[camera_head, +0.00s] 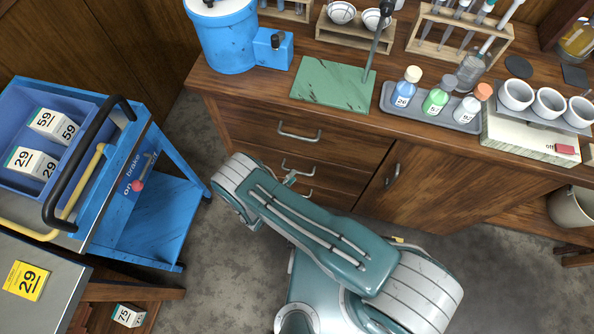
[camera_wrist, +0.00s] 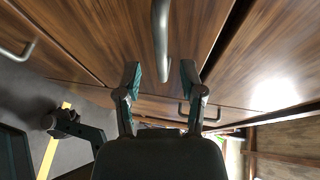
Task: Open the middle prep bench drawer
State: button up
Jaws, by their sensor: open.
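The prep bench has a stack of drawers. The middle drawer (camera_head: 262,160) looks shut, its bar handle (camera_head: 298,168) partly hidden by my gripper (camera_head: 291,178). In the wrist view that metal handle (camera_wrist: 160,40) runs down from the top edge, its near end between my fingertips (camera_wrist: 161,76). My gripper is open, with a gap on each side of the handle; I cannot tell whether the fingers reach its depth. The top drawer handle (camera_head: 299,133) is clear above. The bottom handle (camera_head: 307,196) is partly covered by my arm.
A cupboard door handle (camera_head: 392,177) is right of the drawers. A blue cart (camera_head: 165,215) stands at the left. The bench top holds a green board (camera_head: 334,84), a grey tray of bottles (camera_head: 430,114) and a blue tank (camera_head: 224,38). Bare floor (camera_head: 225,285) lies in front.

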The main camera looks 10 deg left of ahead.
jog(key=shift+x, duration=1.55)
grip_shut()
jog(key=shift+s, duration=0.15)
